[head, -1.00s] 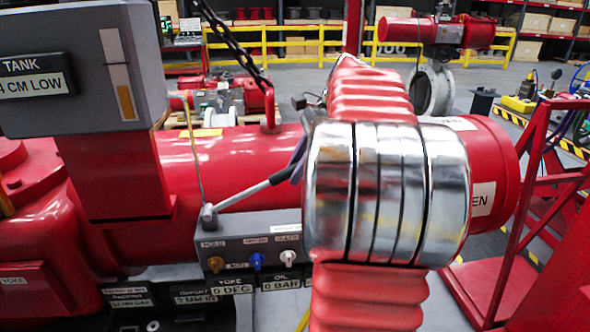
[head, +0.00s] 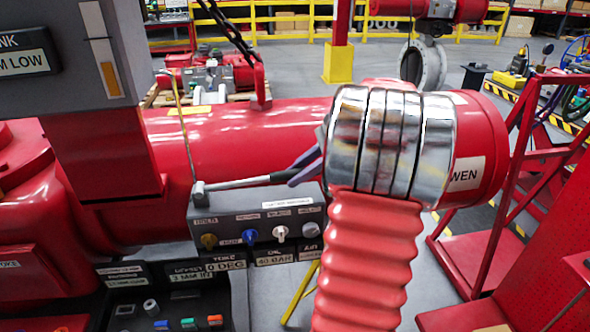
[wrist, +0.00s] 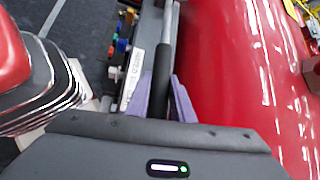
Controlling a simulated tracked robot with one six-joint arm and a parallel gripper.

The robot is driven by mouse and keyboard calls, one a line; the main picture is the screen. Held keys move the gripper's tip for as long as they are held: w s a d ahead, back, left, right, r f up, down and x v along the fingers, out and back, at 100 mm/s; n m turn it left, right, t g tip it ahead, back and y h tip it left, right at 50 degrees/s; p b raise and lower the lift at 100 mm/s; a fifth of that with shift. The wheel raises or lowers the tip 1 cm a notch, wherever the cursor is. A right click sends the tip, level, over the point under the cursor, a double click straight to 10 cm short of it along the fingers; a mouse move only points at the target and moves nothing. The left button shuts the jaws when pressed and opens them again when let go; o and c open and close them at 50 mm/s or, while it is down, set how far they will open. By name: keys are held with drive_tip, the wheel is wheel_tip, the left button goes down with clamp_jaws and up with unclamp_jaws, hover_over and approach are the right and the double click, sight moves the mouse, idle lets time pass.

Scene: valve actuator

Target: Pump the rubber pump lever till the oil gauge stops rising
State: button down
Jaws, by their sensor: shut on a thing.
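The pump lever (head: 238,183) is a grey rod running right from a pivot on the grey pump block (head: 235,222), nearly level. In the wrist view its black rubber grip (wrist: 162,80) lies between the purple fingers of my gripper (wrist: 166,92). In the head view my gripper (head: 303,168) is shut around the lever's outer end, and my arm hides part of this area. The oil display (head: 274,261) under the block reads 40 BAR.
A grey tank box (head: 70,50) with a yellow level strip stands upper left. The red cylinder (head: 235,140) lies right behind the lever. Coloured knobs (head: 250,237) sit on the block's front. A red frame stand (head: 480,225) is at right.

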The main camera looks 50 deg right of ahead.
drive_tip(key=c, duration=1.5)
unclamp_jaws()
drive_tip(key=shift+c, duration=0.2)
drive_tip(key=v, duration=1.3)
drive_tip(key=shift+s+d+r, duration=0.2)
drive_tip(key=shift+s+d, duration=0.05)
